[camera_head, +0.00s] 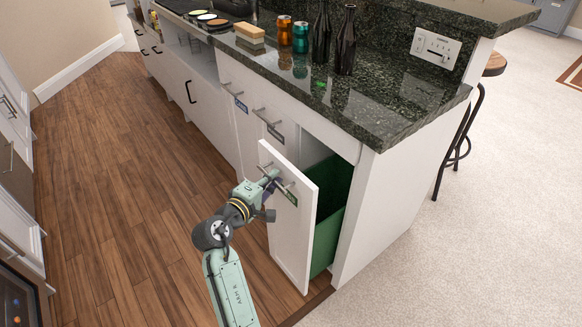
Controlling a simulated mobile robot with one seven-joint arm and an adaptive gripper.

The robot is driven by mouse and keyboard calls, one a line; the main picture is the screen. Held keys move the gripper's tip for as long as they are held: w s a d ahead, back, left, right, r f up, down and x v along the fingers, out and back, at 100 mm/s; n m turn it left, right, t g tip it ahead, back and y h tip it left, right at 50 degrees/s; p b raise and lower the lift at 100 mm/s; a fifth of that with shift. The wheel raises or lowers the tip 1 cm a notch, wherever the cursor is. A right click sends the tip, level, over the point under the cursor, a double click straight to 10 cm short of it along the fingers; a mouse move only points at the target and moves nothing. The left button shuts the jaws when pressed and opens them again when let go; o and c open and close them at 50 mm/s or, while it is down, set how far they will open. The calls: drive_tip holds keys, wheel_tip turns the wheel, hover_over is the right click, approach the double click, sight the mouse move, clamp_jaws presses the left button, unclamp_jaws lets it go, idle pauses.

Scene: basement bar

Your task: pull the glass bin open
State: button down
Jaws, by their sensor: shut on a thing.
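The glass bin is a pull-out with a white front panel (291,230) and a green bin (329,205) behind it, at the right end of the cabinet row. It stands partly out from the cabinet, and the green inside shows. A metal bar handle (287,187) sits near the top of the panel, above a small green label. My gripper (272,181) is at this handle, on the outer side of the panel, and is shut on it. The fingertips are small and partly hidden by my wrist.
The dark granite counter (360,107) above holds cans, bottles and a sponge-like block (250,33). The wooden floor (150,200) to the left is clear. A stool (468,125) stands at right.

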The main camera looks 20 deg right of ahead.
drive_tip(key=s+a, duration=0.2)
drive_tip(key=a, duration=0.5)
drive_tip(key=s+a+p, duration=0.1)
drive_tip(key=s+a, duration=0.2)
drive_tip(key=a, duration=0.5)
drive_tip(key=shift+s+a, duration=0.25)
drive_tip(key=shift+s, duration=0.1)
drive_tip(key=c, duration=1.7)
unclamp_jaws()
drive_tip(key=v, duration=1.2)
drive_tip(key=shift+r, duration=0.15)
drive_tip(key=shift+w, duration=0.1)
